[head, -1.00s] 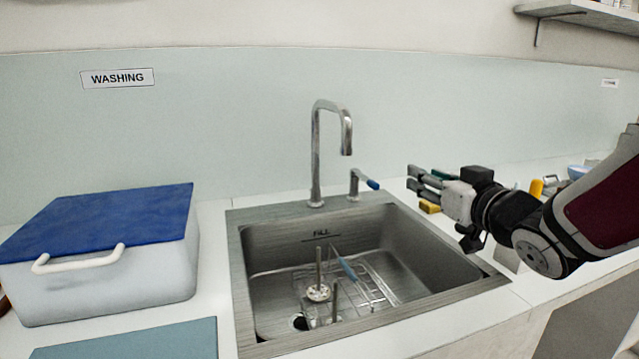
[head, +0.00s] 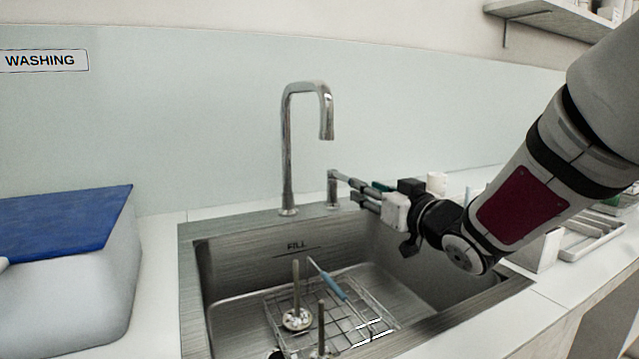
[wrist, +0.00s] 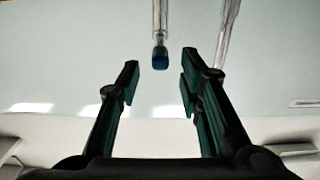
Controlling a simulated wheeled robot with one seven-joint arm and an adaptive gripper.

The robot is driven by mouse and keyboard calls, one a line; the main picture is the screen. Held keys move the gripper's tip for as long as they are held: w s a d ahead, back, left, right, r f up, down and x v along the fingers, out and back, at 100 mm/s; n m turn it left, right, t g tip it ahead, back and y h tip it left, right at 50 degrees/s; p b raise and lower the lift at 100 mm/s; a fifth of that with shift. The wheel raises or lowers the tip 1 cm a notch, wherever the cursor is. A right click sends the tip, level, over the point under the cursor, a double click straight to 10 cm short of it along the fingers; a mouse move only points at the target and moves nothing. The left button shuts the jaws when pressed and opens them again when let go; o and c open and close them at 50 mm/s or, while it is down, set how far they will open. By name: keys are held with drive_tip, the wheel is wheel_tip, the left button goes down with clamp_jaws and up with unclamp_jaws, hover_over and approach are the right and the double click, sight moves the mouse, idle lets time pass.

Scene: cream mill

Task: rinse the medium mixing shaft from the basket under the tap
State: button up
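My gripper (head: 347,184) is open and empty, above the sink's back right rim. In the wrist view the fingers (wrist: 159,82) are apart, with the tap lever's blue tip (wrist: 160,54) ahead between them. In the head view the tap lever (head: 332,188) is partly hidden by the fingers. The chrome tap (head: 287,150) arches over the sink, with no water visible. A wire basket (head: 375,310) in the sink holds an upright shaft with a holed disc (head: 297,319) and another shaft (head: 321,320) in front. I cannot tell which is the medium one.
The steel sink (head: 400,335) is set into a white counter. A blue-handled tool (head: 334,286) leans in the basket. The space above the basket is clear.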

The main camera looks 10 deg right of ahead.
sight(346, 176)
drive_tip(key=b+x, duration=0.1)
drive_tip(key=x, duration=0.8)
drive_tip(key=shift+w+a+b, duration=0.1)
drive_tip(key=shift+w+b, duration=0.15)
drive_tip(key=shift+b, duration=0.1)
clamp_jaws()
